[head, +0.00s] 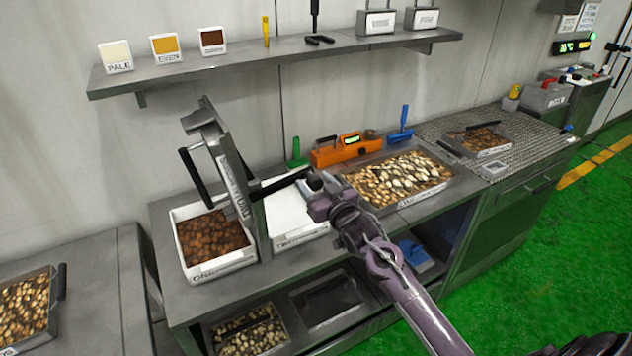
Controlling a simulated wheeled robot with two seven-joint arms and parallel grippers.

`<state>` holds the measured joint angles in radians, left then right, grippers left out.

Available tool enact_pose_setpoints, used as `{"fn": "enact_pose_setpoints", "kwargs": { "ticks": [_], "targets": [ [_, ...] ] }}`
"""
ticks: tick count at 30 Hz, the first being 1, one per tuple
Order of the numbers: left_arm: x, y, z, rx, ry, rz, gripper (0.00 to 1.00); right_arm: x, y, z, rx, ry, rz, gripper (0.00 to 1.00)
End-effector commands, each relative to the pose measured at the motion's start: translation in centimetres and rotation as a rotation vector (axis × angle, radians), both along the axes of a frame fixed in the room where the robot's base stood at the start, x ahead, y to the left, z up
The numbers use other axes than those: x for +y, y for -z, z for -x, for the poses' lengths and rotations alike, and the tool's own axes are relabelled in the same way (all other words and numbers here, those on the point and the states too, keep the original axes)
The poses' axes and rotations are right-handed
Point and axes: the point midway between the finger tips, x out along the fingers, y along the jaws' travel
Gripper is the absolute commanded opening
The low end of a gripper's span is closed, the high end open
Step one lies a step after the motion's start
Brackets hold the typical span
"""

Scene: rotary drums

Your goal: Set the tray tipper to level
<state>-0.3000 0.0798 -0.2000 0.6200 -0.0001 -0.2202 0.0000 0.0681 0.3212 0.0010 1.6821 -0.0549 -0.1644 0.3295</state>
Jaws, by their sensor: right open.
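The tray tipper (233,180) is a grey panel with black handles, standing steeply tilted between two white bins on the steel bench. One black handle (194,174) sticks out on its left and another (282,185) reaches out to its right. My right gripper (314,194) is open at the outer end of the right-hand handle; I cannot tell whether it touches it. The left bin (222,264), marked ONE, holds brown nuts. The right bin (300,236), marked TWO, looks empty where it shows, partly hidden by my gripper and the tipper. My left gripper is not in view.
A tray of mixed nuts (402,203) sits right of my gripper, with an orange device (335,153) behind it. A shelf (240,62) runs above the bench. Another tray (487,150) lies on the mesh surface at the right. Green floor lies in front.

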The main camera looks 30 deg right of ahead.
Motion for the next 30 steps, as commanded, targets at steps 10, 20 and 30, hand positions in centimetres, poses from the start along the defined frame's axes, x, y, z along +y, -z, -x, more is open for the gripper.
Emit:
{"fn": "enact_pose_setpoints", "kwargs": {
  "ticks": [10, 20, 30],
  "targets": [
    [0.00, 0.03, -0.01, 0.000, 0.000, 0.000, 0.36, 0.02, 0.08, 0.01, 0.001, 0.000, 0.000, 0.37],
    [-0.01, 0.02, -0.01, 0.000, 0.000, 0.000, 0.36, 0.03, 0.08, 0.02, 0.001, -0.001, 0.000, 0.00],
    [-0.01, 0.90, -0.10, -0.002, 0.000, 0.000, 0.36, 0.00, 0.66, -0.94, 0.001, -0.001, -0.029, 0.00]
  ]
}}
